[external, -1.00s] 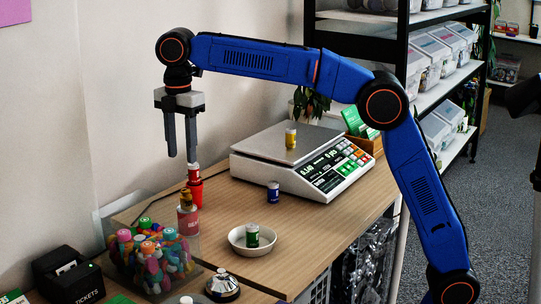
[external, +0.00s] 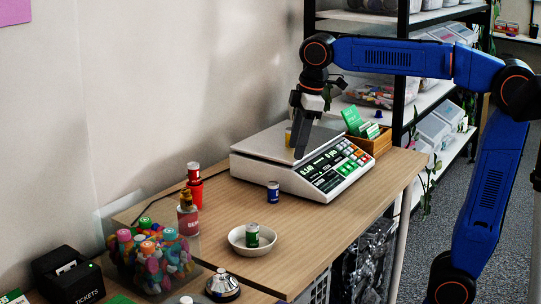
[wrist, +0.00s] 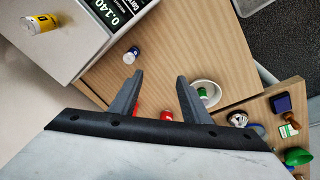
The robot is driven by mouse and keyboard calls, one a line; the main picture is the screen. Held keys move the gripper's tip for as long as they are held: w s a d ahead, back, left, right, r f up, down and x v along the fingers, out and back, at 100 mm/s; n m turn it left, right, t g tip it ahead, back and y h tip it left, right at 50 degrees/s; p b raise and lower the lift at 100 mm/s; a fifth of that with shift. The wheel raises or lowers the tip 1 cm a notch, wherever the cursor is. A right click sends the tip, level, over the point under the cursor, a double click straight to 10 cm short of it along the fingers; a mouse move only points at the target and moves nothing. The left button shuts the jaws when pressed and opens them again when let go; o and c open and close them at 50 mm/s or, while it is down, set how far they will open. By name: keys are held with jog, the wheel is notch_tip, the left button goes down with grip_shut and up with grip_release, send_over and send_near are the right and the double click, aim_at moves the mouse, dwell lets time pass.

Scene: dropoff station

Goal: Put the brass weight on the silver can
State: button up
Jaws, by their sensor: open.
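I cannot make out a brass weight or a clearly silver can for certain. A small bottle with a red label and a brownish top (external: 187,217) stands near the wall. A pale round top (external: 186,300) is cut off by the bottom edge. My gripper (external: 300,155) is open and empty, pointing down in front of the yellow can. In the wrist view its fingers (wrist: 160,77) are apart with bare table between the tips.
A white scale (external: 308,168) stands at the back. A blue can (external: 273,192), a red can (external: 193,172) on a red cup (external: 195,192), and a green can (external: 252,235) in a white bowl (external: 236,243) share the table. A clear tub (external: 150,280) and bell (external: 222,286) are nearer.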

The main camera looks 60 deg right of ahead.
jog(key=s+d+f+m+t, duration=0.1)
jog(key=s+d+f+m, duration=0.3)
jog(key=s+f, duration=0.5)
jog(key=s+d+f+m+t, duration=0.1)
jog(key=s+d+f+m, duration=0.3)
jog(key=s+d+f, duration=0.3)
jog(key=s+f, duration=0.3)
jog(key=s, duration=0.4)
jog(key=shift+s+d+f+m+h, duration=0.2)
jog(key=shift+d+f+m+h, duration=0.1)
jog(key=shift+d+m, duration=0.1)
